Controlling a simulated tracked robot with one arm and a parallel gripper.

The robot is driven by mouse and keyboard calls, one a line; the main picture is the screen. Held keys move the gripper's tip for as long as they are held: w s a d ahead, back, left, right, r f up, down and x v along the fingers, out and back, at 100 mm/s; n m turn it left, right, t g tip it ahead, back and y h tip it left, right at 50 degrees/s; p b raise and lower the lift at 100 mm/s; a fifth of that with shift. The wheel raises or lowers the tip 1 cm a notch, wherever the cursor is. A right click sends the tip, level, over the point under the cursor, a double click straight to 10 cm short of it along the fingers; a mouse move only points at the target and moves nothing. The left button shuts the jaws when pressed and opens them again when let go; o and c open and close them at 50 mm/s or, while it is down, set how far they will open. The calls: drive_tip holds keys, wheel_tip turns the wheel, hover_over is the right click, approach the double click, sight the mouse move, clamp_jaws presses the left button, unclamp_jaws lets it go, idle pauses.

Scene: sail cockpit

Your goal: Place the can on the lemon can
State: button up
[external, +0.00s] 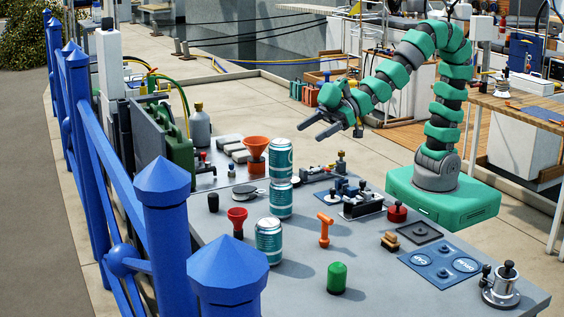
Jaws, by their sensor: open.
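Three teal and silver cans show on the grey table. One can (269,241) stands upright alone nearer the camera. Behind it, an upper can (281,158) appears to rest upright on a lower can (280,198), roughly in line with it. The labels are too small to tell which is the lemon can. My gripper (309,130) is open and empty, apart from the cans. It is to the right of the upper can, with its fingers pointing left towards it.
An orange funnel (256,150) and a red funnel (237,220) are left of the cans. An orange T-shaped tool (325,228) and a green cylinder (337,277) stand to the right. A blue railing (165,230) runs along the left. The table's front middle is fairly clear.

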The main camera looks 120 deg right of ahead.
drive_tip(key=s+r+t, duration=0.1)
drive_tip(key=s+r, duration=0.2)
drive_tip(key=r, duration=1.4)
drive_tip(key=s+r, duration=0.3)
drive_tip(key=r, duration=1.5)
drive_tip(key=shift+s+d+t, duration=0.25)
drive_tip(key=shift+s+t, duration=0.15)
drive_tip(key=o, duration=0.4)
